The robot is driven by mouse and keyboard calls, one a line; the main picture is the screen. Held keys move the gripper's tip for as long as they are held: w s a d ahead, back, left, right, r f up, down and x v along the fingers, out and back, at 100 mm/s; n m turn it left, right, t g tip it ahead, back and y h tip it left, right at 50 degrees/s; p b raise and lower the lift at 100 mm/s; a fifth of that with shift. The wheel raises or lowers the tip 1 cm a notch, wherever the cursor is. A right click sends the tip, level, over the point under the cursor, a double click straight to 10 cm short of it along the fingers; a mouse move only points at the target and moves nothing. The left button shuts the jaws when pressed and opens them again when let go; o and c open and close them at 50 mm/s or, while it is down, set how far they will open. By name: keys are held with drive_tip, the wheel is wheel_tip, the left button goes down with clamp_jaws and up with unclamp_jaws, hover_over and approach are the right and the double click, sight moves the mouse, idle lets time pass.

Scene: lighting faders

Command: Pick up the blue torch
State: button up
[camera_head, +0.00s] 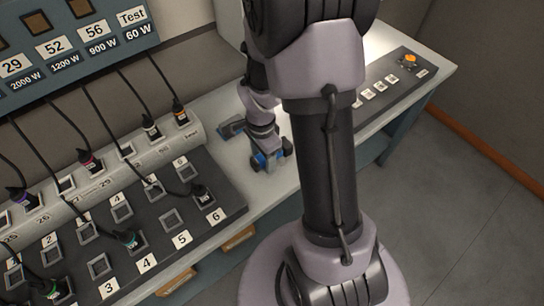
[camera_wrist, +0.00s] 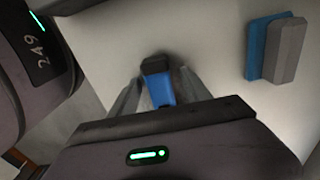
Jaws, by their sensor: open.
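The blue torch (camera_wrist: 160,88) has a blue body and a black end. In the wrist view it lies on the pale desktop between the two fingers of my gripper (camera_wrist: 158,78). The fingers are apart, one on each side of it, with a gap to the torch visible. The torch's near end is hidden behind the gripper body. In the head view, my gripper (camera_head: 271,158) is low over the desk, and a bit of blue shows at its fingers; the torch is mostly hidden there.
A blue and grey block (camera_wrist: 275,48) lies to the right in the wrist view. A dark patch panel (camera_head: 165,215) with numbered sockets and plugged cables is left of my gripper. A grey control panel (camera_head: 392,85) with an orange button stands at the back right.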

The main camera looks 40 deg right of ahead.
drive_tip(key=shift+r, duration=0.15)
drive_tip(key=shift+c, duration=1.2)
clamp_jaws()
drive_tip(key=shift+r+p, duration=0.35)
drive_tip(key=shift+r, duration=0.15)
drive_tip(key=r+p, duration=0.1)
drive_tip(key=s+r+p, duration=0.1)
drive_tip(key=r, duration=0.1)
drive_tip(key=shift+d, duration=0.2)
drive_tip(key=s+d, duration=0.3)
drive_tip(key=s, duration=0.4)
drive_tip(key=s+d, duration=0.3)
drive_tip(key=s, duration=0.3)
wheel_tip(320, 180, up, 7)
drive_tip(key=p, duration=0.4)
drive_tip(key=shift+s+p, duration=0.3)
drive_tip(key=shift+s, duration=0.1)
